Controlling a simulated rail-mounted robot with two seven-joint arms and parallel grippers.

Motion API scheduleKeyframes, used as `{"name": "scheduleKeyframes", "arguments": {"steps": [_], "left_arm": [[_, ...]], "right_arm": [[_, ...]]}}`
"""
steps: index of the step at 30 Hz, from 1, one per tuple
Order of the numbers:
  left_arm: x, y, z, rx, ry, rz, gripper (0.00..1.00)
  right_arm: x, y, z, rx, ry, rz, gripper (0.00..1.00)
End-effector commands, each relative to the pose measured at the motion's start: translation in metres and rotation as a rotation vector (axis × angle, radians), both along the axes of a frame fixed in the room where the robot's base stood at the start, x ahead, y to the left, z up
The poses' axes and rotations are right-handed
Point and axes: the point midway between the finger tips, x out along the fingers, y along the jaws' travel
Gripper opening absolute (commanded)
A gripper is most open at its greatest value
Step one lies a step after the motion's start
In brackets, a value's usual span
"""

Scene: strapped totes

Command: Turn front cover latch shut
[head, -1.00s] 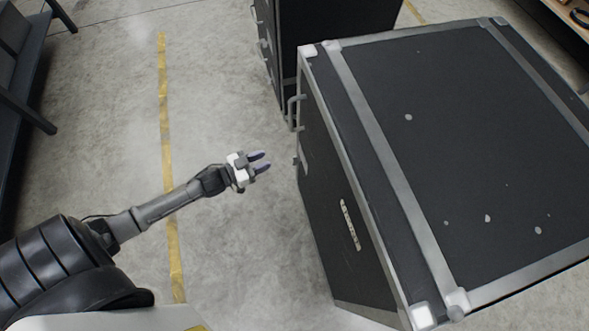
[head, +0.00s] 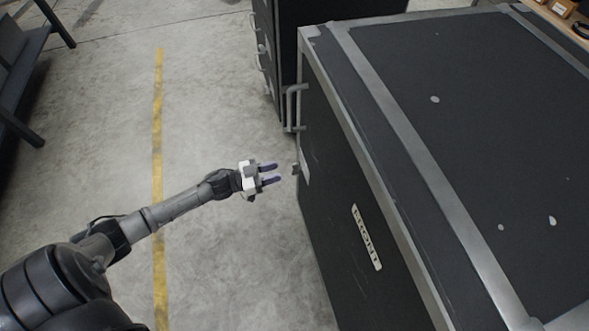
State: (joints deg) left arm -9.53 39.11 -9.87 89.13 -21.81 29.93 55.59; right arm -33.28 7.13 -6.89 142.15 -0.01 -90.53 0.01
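A large black tote (head: 455,130) with grey metal edging fills the right of the head view. Its side facing my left arm bears a label plate reading "FRONT" (head: 367,238). On that side, near the far end, a small latch (head: 298,169) stands out from a light plate. My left gripper (head: 277,174) points at the latch from the left, a short gap away. Its two dark fingers are apart with nothing between them. Which way the latch is turned is too small to tell. My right gripper is out of view.
A grey bar handle (head: 292,107) juts from the same side beyond the latch. A second black case (head: 325,30) with handles stands behind. A dark bench frame (head: 25,70) is at the far left. The concrete floor around the yellow line (head: 158,130) is clear.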

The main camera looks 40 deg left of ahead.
Motion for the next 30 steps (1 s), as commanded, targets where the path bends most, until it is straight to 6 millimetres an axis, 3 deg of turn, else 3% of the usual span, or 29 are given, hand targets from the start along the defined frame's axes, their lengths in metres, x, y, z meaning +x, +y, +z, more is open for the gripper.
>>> {"name": "scheduleKeyframes", "arguments": {"steps": [6,12,28,30], "left_arm": [[0.032,-0.021,-0.002,-0.001,-0.004,-0.001,0.34],[0.051,-0.033,-0.001,-0.001,-0.001,0.000,0.34],[0.060,-0.039,0.000,-0.001,0.001,0.001,0.34],[0.060,-0.039,0.000,-0.001,0.001,0.001,0.27]], "right_arm": [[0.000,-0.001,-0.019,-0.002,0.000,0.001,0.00],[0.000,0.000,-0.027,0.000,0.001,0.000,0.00],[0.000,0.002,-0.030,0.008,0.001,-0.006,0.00],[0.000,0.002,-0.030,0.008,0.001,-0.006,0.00]]}}
